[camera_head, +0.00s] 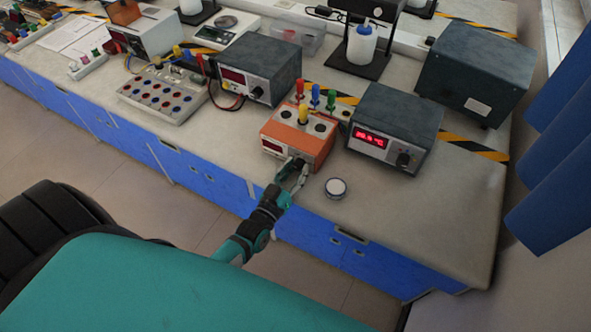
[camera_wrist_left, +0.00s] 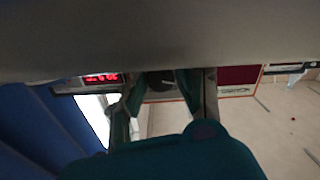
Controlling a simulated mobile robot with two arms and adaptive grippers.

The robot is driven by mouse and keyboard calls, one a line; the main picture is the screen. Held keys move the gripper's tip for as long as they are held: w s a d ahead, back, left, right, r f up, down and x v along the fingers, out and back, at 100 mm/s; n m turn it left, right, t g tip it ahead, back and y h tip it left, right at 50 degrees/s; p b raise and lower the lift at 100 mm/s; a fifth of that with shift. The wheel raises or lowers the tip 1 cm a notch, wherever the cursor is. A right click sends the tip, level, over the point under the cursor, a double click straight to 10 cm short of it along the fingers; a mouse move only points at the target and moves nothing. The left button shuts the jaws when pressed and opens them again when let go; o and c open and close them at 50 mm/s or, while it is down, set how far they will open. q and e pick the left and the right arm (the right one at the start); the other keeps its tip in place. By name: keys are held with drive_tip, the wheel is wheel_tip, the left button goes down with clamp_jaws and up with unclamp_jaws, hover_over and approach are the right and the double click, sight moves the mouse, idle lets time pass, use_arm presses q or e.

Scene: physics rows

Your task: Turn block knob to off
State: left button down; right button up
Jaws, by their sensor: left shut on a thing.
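In the left wrist view, the picture is upside down and a dark round knob (camera_wrist_left: 163,80) shows between the two fingers. My left gripper (camera_wrist_left: 160,95) is shut on this knob. Which way the knob points cannot be told. My right gripper is not in view.
A grey unit with a lit red display (camera_head: 371,138) stands right of the block. A small round white-topped item (camera_head: 336,187) lies on the table close to my gripper. A dark meter (camera_head: 250,82) is behind left. The right front table area is clear.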

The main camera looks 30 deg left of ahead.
use_arm(q)
drive_tip(key=c, duration=1)
unclamp_jaws()
drive_tip(key=s, duration=1.2)
drive_tip(key=s+d+f+m+g+h, duration=0.1)
drive_tip(key=s+f+g, duration=0.3)
drive_tip(key=f, duration=0.7)
drive_tip(key=s+d+f+m+g, duration=0.1)
drive_tip(key=s+f+g, duration=0.25)
drive_tip(key=f, duration=0.75)
drive_tip(key=s+f+m+g, duration=0.1)
drive_tip(key=s+f+g, duration=0.2)
drive_tip(key=s+f, duration=0.2)
drive_tip(key=s+f+m+g, duration=0.1)
drive_tip(key=s+f+g, duration=0.2)
drive_tip(key=s, duration=0.7)
drive_tip(key=s+f+g+y, duration=0.1)
drive_tip(key=s+f+g, duration=0.2)
drive_tip(key=s+f, duration=0.4)
drive_tip(key=shift+s+a+f+m+g, duration=0.15)
drive_tip(key=shift+a+f+m+g, duration=0.15)
drive_tip(key=shift+f+m, duration=0.1)
